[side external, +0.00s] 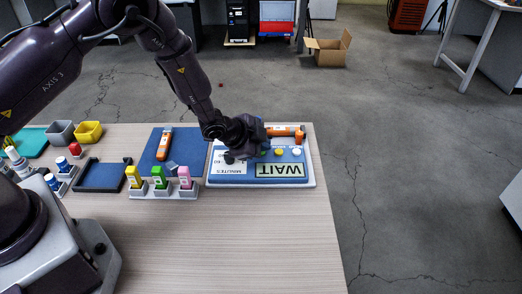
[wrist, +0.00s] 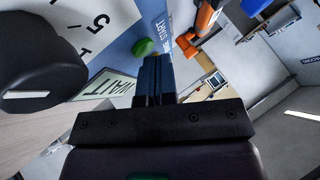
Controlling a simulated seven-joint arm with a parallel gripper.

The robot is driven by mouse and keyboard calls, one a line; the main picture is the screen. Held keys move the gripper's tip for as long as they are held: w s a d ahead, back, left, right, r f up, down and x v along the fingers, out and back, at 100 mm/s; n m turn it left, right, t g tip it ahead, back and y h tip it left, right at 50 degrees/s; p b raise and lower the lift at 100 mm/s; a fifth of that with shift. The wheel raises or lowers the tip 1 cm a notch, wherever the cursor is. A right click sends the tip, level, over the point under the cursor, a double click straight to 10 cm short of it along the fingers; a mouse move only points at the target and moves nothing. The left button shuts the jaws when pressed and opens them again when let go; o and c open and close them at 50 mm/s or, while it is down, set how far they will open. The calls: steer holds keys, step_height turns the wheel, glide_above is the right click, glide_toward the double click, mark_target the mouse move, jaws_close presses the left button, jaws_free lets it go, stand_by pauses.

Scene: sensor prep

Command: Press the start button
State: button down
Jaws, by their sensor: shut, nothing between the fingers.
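The blue-and-white control panel (side external: 312,178) lies at the right end of the table, with a WAIT display (side external: 280,170) on it. My gripper (wrist: 153,62) is shut and empty, low over the panel. In the wrist view a green button (wrist: 147,46) shows just past the fingertips, beside the printed word START (wrist: 158,38). I cannot tell whether the fingers touch it. A large black dial (wrist: 40,65) fills the left of that view. In the side view my gripper hides part of the panel; yellow (side external: 279,152) and white (side external: 297,152) buttons show.
An orange device (side external: 283,131) stands at the panel's back edge. Left of the panel are a blue mat (side external: 186,146) with an orange tool (side external: 164,144), and a rack with yellow, green and pink bottles (side external: 160,180). The table's front right is clear.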

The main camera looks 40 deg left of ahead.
steer(key=shift+r, duration=0.75)
steer(key=shift+r, duration=2.5)
